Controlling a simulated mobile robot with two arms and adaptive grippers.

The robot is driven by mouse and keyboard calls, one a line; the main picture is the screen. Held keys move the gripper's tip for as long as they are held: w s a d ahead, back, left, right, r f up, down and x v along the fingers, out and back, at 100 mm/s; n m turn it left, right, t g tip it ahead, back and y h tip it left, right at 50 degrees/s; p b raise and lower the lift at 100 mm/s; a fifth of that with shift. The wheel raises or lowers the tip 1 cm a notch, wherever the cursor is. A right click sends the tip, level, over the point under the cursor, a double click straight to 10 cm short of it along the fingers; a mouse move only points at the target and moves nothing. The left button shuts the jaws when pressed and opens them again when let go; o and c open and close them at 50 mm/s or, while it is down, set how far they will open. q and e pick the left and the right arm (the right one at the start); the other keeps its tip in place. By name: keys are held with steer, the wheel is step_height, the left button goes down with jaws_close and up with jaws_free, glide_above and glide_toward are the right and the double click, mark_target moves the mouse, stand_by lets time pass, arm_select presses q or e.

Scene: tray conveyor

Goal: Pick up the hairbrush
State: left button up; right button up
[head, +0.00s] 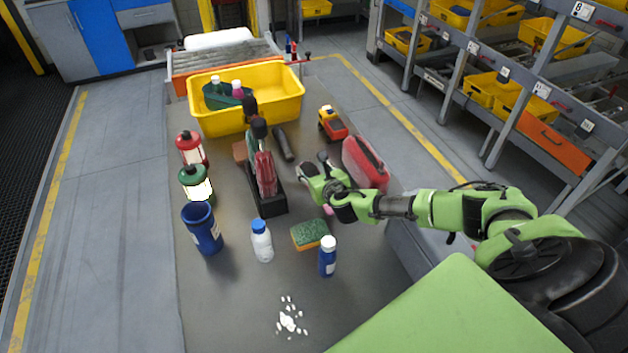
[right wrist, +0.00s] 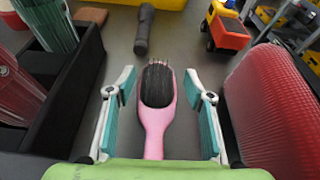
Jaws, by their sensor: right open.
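The hairbrush (right wrist: 158,112) is pink with dark bristles facing up. In the right wrist view it lies on the table, its head away from me and its handle toward my palm. My right gripper (right wrist: 160,96) is open, with one finger on each side of the hairbrush and a gap on both sides. In the head view my right gripper (head: 312,166) is low over the table, and only a small pink piece of the hairbrush (head: 327,209) shows beside it. My left gripper is not in view.
A red case (head: 364,163) stands close right of the gripper. A black holder (head: 271,206) with red and green items stands close left. Beyond lie a dark handle-like object (head: 282,143), a toy truck (head: 333,124) and a yellow bin (head: 246,119). A sponge (head: 310,234) and bottles are nearer.

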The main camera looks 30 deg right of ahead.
mark_target(309, 163)
steer(key=shift+x, duration=2)
steer(key=shift+s, duration=0.1)
steer(key=shift+c, duration=0.3)
steer(key=c, duration=1.1)
steer(key=shift+c, duration=0.2)
